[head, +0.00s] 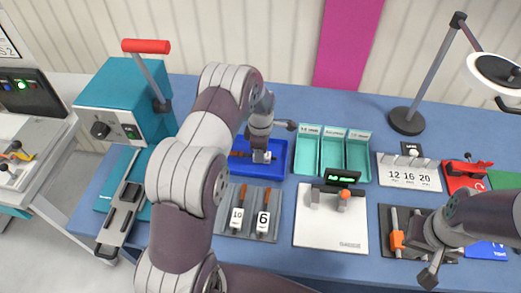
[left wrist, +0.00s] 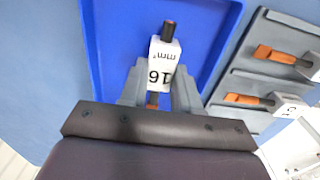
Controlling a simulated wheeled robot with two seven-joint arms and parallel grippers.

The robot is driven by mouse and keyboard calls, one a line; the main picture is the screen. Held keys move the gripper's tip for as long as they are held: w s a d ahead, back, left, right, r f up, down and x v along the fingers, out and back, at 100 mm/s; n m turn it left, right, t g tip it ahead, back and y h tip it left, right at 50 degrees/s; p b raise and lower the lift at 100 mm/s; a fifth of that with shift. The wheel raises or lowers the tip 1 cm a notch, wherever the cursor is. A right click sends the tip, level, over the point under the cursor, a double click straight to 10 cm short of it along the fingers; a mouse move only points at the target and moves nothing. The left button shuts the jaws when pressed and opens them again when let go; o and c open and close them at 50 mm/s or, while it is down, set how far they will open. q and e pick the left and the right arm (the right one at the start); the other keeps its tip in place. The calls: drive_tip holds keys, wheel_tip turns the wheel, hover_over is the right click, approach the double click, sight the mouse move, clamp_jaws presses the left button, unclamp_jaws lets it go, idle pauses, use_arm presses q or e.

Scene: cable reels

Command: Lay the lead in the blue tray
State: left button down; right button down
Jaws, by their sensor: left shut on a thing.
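The lead, with a white tag reading 16 mm² (left wrist: 160,65) and a dark coppery end, is between the fingers of my left gripper (left wrist: 158,92). My left gripper is shut on it, over the inside of the blue tray (left wrist: 97,35). In the head view the blue tray (head: 280,170) sits behind the grey rack, and my left gripper (head: 262,156) is down at it. Whether the lead touches the tray floor I cannot tell. My right gripper (head: 432,262) is at the lower right, over the table; its finger gap is unclear.
The grey rack (head: 228,190) holds leads tagged 10 and 6, close in front of the tray. Teal bins (head: 333,153) stand right of the tray. A white scale (head: 328,232), a lamp base (head: 407,121) and a teal press (head: 125,95) are nearby.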

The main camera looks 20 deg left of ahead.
use_arm(q)
drive_tip(key=shift+f, duration=0.15)
drive_tip(key=c, duration=0.7)
unclamp_jaws()
drive_tip(key=shift+c, duration=0.2)
wheel_tip(320, 180, up, 13)
drive_tip(key=b, duration=0.2)
drive_tip(key=shift+f, duration=0.15)
drive_tip(key=shift+s+f, duration=0.1)
